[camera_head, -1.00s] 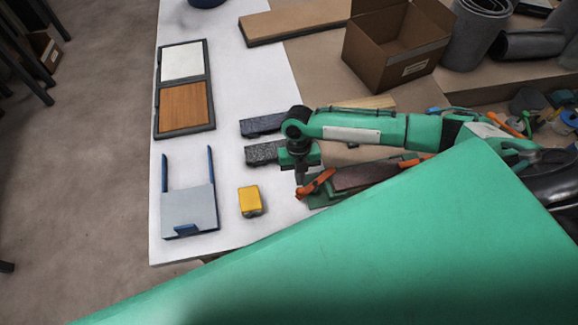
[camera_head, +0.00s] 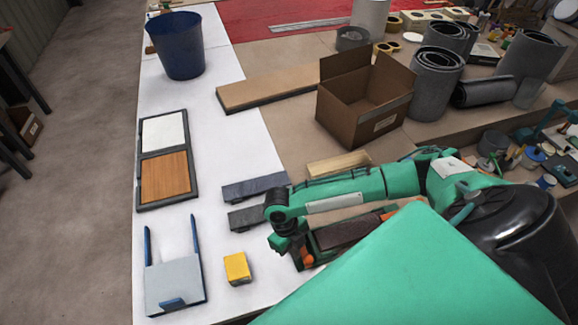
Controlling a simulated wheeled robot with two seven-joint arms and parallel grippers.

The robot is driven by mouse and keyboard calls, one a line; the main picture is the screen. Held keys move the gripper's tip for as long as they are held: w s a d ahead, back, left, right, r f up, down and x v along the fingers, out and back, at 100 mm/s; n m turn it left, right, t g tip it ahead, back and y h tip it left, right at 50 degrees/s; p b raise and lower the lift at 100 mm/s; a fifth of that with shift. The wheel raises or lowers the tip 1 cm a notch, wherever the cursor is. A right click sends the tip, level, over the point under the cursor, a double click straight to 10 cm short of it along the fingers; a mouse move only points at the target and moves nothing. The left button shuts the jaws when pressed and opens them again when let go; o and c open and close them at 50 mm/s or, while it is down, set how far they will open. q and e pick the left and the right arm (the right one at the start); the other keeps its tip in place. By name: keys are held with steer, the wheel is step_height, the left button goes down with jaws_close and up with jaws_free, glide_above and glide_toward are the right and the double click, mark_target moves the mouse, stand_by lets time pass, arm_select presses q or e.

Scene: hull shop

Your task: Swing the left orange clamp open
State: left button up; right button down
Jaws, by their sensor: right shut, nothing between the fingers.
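The left orange clamp (camera_head: 307,258) sits at the left end of a green fixture (camera_head: 326,252) that holds a dark brown block (camera_head: 342,232). Only a short piece of this clamp shows, so I cannot tell how far it is swung. A second orange clamp (camera_head: 389,215) shows partly at the fixture's right end, behind my arm. My right gripper (camera_head: 297,262) points down beside the left clamp, shut and empty. I cannot tell whether it touches the clamp. My left gripper is not in view.
A yellow block (camera_head: 237,268) and a grey holder with blue posts (camera_head: 174,284) stand left of the fixture. Two dark blocks (camera_head: 254,186) lie behind my right wrist. A cardboard box (camera_head: 365,105) and a blue bin (camera_head: 176,48) stand farther back.

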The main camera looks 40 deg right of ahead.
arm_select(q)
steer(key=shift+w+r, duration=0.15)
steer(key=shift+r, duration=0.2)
arm_select(e)
steer(key=shift+s+d, duration=0.3)
steer(key=shift+s, duration=0.1)
arm_select(q)
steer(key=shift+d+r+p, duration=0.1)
steer(key=shift+p, duration=0.25)
arm_select(e)
steer(key=shift+a, duration=0.1)
